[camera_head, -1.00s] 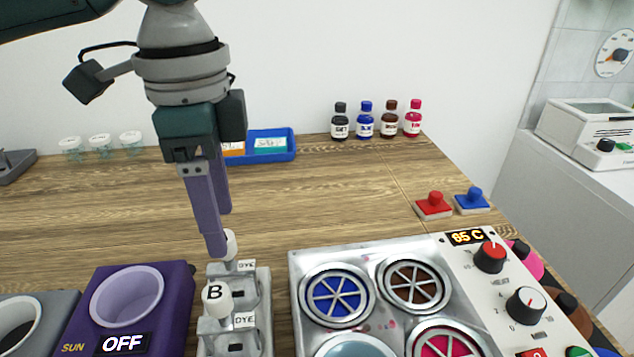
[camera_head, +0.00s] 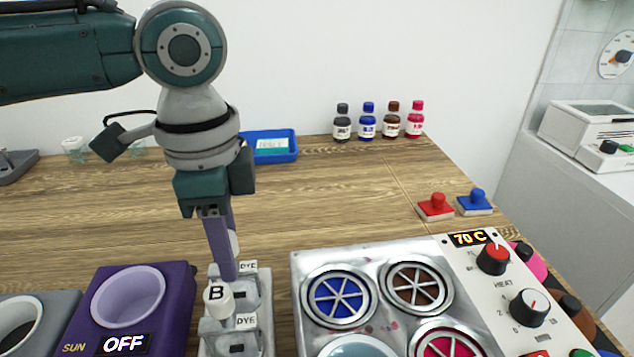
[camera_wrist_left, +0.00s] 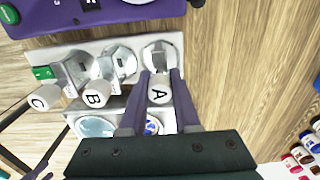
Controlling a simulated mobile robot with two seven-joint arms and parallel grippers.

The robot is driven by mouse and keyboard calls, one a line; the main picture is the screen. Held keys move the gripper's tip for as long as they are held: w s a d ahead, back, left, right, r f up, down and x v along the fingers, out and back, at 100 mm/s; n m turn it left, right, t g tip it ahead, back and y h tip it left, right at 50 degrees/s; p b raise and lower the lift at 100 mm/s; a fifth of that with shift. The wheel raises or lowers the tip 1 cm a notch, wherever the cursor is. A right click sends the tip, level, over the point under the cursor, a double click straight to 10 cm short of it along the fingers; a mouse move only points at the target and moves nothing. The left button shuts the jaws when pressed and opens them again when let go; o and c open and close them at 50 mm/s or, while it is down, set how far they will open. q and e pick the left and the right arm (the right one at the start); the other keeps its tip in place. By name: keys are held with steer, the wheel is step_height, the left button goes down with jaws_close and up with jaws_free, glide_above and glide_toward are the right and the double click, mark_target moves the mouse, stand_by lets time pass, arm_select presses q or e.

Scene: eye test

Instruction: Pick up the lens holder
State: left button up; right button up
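Several lens holders with white lettered knobs stand in a grey metal rack marked DYE. Lens holder B (camera_head: 217,298) is at the front in the head view; it also shows in the left wrist view (camera_wrist_left: 96,94). Lens holder A (camera_wrist_left: 160,91) is at the rack's end in the wrist view, and lens holder C (camera_wrist_left: 45,98) is at the other end. My left gripper (camera_wrist_left: 160,76) points down with its purple fingers on either side of knob A, with no clear gap showing. In the head view the near finger hides most of A. My right gripper is out of view.
A purple SUN box (camera_head: 180,318) reading OFF stands left of the rack. A metal dye bath unit (camera_head: 378,330) with round tanks and a heat panel stands right. Bottles (camera_head: 367,122), stamps (camera_head: 436,207) and a blue tray (camera_head: 272,157) sit farther back; the mid-table is clear.

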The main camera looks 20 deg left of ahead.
arm_select(q)
jaws_close()
stand_by(0.8)
